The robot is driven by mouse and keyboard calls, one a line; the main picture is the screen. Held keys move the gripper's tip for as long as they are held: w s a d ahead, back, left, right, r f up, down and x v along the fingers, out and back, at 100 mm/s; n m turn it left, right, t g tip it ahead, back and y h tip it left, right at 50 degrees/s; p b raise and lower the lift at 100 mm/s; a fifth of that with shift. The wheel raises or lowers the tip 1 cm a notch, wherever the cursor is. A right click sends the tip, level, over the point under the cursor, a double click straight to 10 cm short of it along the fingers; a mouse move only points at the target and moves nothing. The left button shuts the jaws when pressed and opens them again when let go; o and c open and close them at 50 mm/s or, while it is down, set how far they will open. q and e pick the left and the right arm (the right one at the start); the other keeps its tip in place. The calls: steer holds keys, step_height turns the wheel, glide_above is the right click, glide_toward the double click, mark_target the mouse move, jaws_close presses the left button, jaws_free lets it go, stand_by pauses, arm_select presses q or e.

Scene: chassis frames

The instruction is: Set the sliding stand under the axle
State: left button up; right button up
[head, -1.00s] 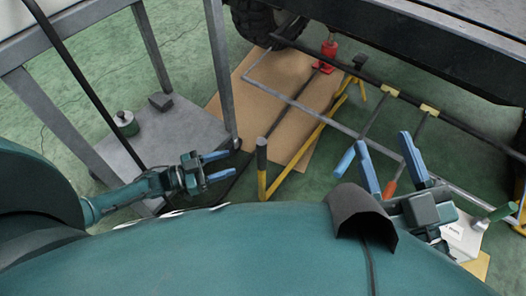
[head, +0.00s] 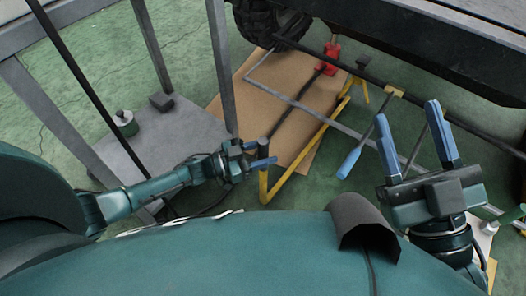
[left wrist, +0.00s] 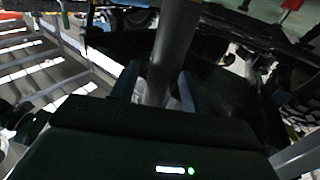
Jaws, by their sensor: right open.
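My left gripper (head: 268,155) is at this post. In the left wrist view a grey post (left wrist: 175,45) stands between the fingers; whether they press on it I cannot tell. A long dark bar (head: 470,134), seemingly the axle, runs from the wheel (head: 262,22) to the right, under the chassis (head: 430,50). My right gripper (head: 412,130) is open and empty, above the grey rail area.
A red jack (head: 328,58) stands on the brown board (head: 240,90) near the wheel. A grey cart (head: 170,140) with a metal weight (head: 124,123) stands at left.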

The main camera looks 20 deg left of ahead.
arm_select(q)
jaws_close()
stand_by(0.4)
arm_select(e)
steer(key=shift+w, duration=0.1)
